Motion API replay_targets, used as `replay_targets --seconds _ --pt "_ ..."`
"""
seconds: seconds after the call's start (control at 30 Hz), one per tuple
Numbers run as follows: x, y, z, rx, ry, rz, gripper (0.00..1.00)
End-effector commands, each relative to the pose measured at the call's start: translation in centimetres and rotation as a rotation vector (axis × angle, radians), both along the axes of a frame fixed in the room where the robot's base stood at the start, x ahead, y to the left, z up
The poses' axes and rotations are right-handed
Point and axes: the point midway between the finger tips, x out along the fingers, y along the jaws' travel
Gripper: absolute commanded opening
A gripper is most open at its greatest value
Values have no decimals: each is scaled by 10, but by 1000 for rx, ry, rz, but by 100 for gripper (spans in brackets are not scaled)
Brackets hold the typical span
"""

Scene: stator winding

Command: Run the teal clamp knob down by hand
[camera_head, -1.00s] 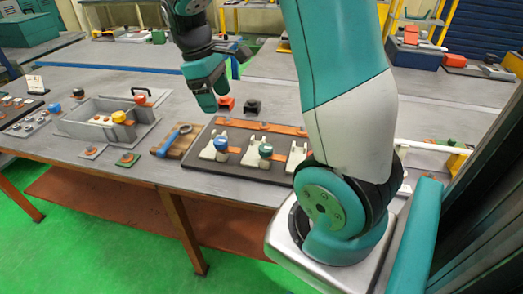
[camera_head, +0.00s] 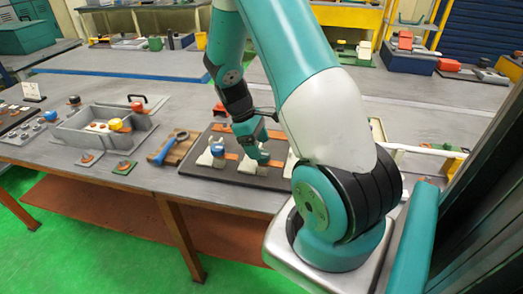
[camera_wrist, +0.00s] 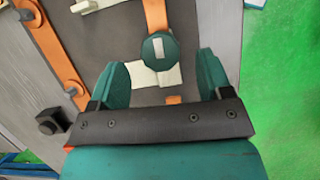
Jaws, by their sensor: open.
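The teal clamp knob (camera_wrist: 160,52) shows in the wrist view as a round teal top with a pale bar across it. It sits over a cream clamp body (camera_wrist: 168,76), beside an orange strip. My gripper (camera_wrist: 157,72) is open, one finger on each side of the knob's line, and the knob lies just beyond and between the fingertips. I cannot tell whether a finger touches it. In the head view my gripper (camera_head: 256,152) is low over the dark clamp board (camera_head: 195,170) and hides most of the knob. A blue-knobbed clamp (camera_head: 217,150) stands to its left.
A blue-handled tool (camera_head: 167,148) lies on a wooden block left of the board. A grey tray (camera_head: 75,125) with yellow and orange knobs stands further left. In the wrist view a black block (camera_wrist: 52,121) is at lower left, and green floor (camera_wrist: 285,90) lies to the right.

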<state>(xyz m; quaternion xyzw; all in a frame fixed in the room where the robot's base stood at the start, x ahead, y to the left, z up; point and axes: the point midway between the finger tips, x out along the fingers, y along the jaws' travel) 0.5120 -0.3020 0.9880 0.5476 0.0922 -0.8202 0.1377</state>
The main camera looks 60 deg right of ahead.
Motion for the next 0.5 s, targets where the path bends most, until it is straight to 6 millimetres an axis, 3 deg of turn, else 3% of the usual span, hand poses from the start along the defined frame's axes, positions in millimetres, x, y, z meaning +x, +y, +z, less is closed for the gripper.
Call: replay_targets --seconds 0.2,0.5 --pt "-9 -3 -23 2 2 0 72" --pt "-11 -4 -28 1 -1 1 72"
